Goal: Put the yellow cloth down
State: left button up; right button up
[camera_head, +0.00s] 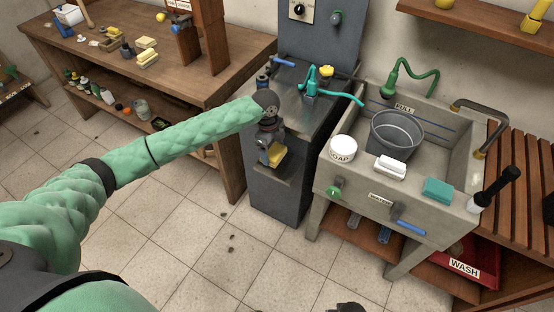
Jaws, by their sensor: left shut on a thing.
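My left arm reaches in from the left, and its gripper (272,150) points down in front of the dark grey cabinet. It is shut on the yellow cloth (278,156), a small folded yellow piece. The cloth shows below the cabinet's metal top edge, and I cannot tell whether it touches the cabinet front. A dark shape at the bottom edge may be a bit of my right gripper, too cut off to judge.
The metal-topped cabinet (270,190) stands beside a stone sink (400,218) holding a grey bucket (397,134). A white tub (342,149) marked SOAP and a teal sponge (437,190) sit on the sink's front rim. A wooden workbench (110,68) stands at left. The tiled floor is mostly free.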

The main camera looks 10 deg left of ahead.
pick_arm(q)
notch_tip(320, 180, down, 5)
jog(key=shift+f+p, duration=0.1)
jog(key=shift+p, duration=0.6)
notch_tip(320, 180, down, 3)
jog(key=shift+s+r+p, duration=0.15)
jog(key=shift+p, duration=0.4)
jog(key=shift+f, duration=0.4)
pick_arm(e)
notch_tip(320, 180, down, 7)
jog(key=s+d, duration=0.1)
jog(key=shift+s+d+t, duration=0.15)
jog(key=shift+d+t, duration=0.15)
jog(key=shift+d, duration=0.1)
pick_arm(q)
jog(key=o, duration=1)
jog(key=shift+f, duration=0.1)
jog(key=shift+c, duration=0.2)
pick_arm(e)
jog(key=shift+s, duration=0.1)
jog(key=shift+r, duration=0.1)
